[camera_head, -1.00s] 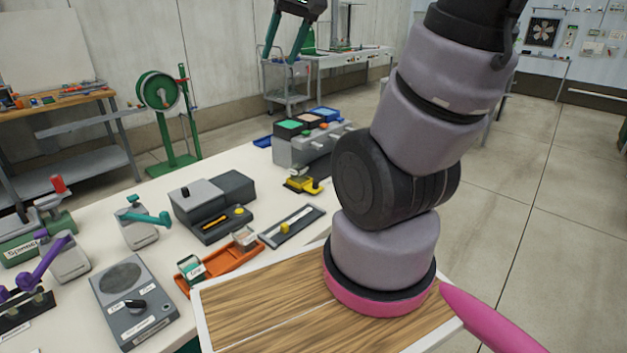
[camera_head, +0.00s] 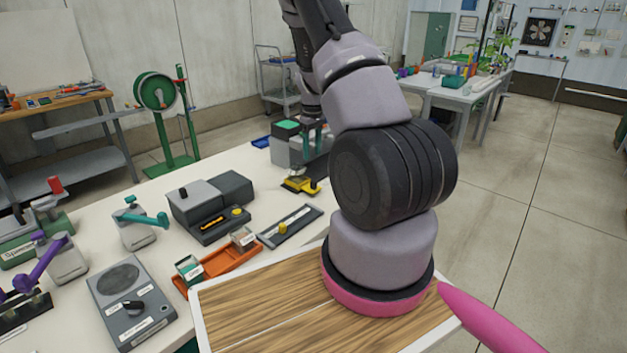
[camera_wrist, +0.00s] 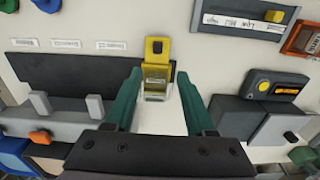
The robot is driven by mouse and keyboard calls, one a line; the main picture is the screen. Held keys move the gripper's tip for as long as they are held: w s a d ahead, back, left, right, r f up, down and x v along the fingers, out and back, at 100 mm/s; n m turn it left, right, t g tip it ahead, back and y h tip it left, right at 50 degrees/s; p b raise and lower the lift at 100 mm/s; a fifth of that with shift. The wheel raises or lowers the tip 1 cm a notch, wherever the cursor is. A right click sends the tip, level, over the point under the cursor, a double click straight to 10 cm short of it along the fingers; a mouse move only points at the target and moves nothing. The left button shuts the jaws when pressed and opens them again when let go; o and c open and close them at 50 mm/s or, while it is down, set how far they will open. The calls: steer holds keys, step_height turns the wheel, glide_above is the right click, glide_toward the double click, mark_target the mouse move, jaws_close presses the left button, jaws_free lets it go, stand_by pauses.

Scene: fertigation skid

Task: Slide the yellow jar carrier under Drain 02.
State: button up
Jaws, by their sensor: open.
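The yellow jar carrier (camera_wrist: 156,50) shows in the wrist view with a dark knob at its far end and a clear jar (camera_wrist: 156,88) at its near end. It sits at the right end of a dark strip (camera_wrist: 75,75). My gripper (camera_wrist: 159,76) is open, its teal fingers apart on either side of the carrier's jar end; I cannot tell whether they touch it. The carrier (camera_head: 301,186) also shows in the head view, beside the grey multi-outlet unit (camera_head: 284,150). Drain 02 cannot be singled out; the small labels (camera_wrist: 66,44) are unreadable.
Grey outlet blocks (camera_wrist: 95,106) stand along the strip, left of my gripper. A dark grey box (camera_wrist: 245,118) stands close on the right. A slider panel (camera_head: 290,226) and orange tray (camera_head: 225,266) lie nearer on the table. Clear tabletop surrounds the carrier's right side.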

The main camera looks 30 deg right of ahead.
mark_target(314, 181)
steer(key=f, duration=1.2)
steer(key=shift+d, duration=0.25)
jaws_close()
steer(key=shift+r, duration=0.1)
stand_by(0.9)
